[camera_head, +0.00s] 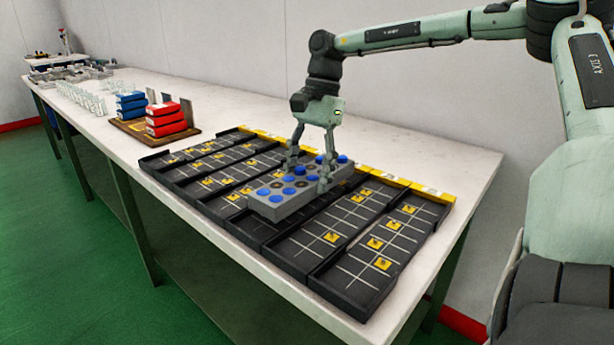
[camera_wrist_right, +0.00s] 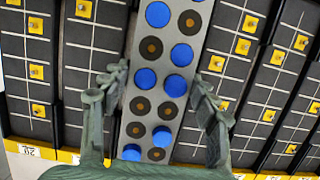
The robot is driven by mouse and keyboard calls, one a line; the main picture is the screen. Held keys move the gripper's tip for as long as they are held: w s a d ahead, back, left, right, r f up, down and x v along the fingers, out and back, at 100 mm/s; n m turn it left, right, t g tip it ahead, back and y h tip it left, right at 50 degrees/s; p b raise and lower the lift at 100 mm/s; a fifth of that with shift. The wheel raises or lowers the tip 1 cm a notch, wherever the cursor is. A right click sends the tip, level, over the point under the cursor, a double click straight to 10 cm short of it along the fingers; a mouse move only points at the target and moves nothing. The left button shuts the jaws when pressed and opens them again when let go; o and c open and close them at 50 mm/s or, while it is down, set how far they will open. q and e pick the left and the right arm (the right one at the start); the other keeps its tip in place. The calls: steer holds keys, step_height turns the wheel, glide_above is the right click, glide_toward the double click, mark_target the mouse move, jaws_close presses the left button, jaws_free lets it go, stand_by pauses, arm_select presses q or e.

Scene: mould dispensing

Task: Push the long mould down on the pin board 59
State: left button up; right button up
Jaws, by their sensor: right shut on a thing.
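The long mould (camera_head: 290,207) is a grey block with blue round caps and dark round holes on top. It lies lengthwise over one of the black pin boards (camera_head: 252,226) in the middle of the row. My right gripper (camera_head: 306,176) comes from above and is shut on the mould's two long sides, toward its far end. In the right wrist view the mould (camera_wrist_right: 160,92) runs between the two fingers. It hides most of the board under it, so I cannot tell whether it is fully seated. My left gripper is not in view.
Neighbouring black boards with white grid lines and yellow pin squares (camera_head: 383,263) lie on both sides. Yellow numbered labels (camera_head: 433,191) line their back edge. Red boxes (camera_head: 166,120) and blue boxes (camera_head: 131,103) stand on a wooden tray further left. The white table (camera_head: 215,108) is clear behind.

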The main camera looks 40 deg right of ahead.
mark_target(307, 175)
steer(key=shift+r+p, duration=1.6)
steer(key=shift+r, duration=1.3)
